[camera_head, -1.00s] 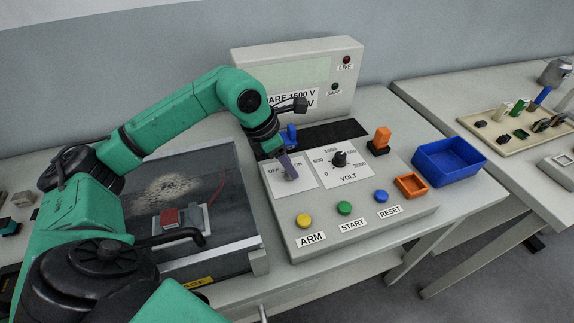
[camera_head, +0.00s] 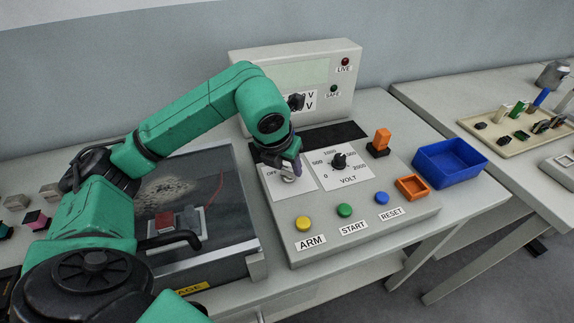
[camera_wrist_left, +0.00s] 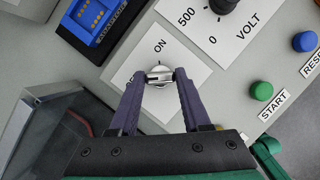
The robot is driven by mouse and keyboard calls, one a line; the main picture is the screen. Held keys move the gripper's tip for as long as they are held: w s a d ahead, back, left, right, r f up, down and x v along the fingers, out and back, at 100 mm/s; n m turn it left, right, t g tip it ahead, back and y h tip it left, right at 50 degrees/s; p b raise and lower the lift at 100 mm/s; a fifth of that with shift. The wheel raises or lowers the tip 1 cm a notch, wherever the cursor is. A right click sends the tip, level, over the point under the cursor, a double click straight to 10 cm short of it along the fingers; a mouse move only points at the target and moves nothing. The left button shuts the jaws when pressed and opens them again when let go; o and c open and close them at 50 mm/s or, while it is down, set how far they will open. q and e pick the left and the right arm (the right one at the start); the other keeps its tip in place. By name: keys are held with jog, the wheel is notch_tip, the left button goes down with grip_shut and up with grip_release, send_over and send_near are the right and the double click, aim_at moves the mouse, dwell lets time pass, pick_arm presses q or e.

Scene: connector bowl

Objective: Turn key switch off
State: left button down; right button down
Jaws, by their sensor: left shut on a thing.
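The silver key switch (camera_wrist_left: 158,77) sits on a white plate marked OFF and ON, on the sloping grey panel. In the wrist view my left gripper (camera_wrist_left: 157,78) has its two purple fingers on either side of the key, shut on it. In the head view the left gripper (camera_head: 289,170) reaches down onto the plate and partly covers the switch (camera_head: 290,179); the OFF label shows to its left, and the ON label is hidden there. The wrist view shows the ON label just beyond the key. My right gripper is not in view.
The VOLT knob (camera_head: 339,161) is right of the switch. Yellow (camera_head: 303,223), green (camera_head: 344,210) and blue (camera_head: 382,198) buttons line the panel's front. A blue bin (camera_head: 450,163) stands right. A blue device (camera_wrist_left: 97,18) lies close to the plate.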

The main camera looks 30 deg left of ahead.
pick_arm(q)
jog(key=shift+w+r, duration=0.1)
jog(key=shift+r, duration=0.05)
dwell(0.3)
jog(key=c, duration=0.7)
grip_release()
jog(key=o, duration=0.3)
jog(key=shift+o, duration=0.2)
jog(key=p+v, duration=0.1)
jog(key=v, duration=1.3)
jog(key=shift+s+r, duration=0.15)
jog(key=shift+s, duration=0.15)
jog(key=shift+d, duration=0.1)
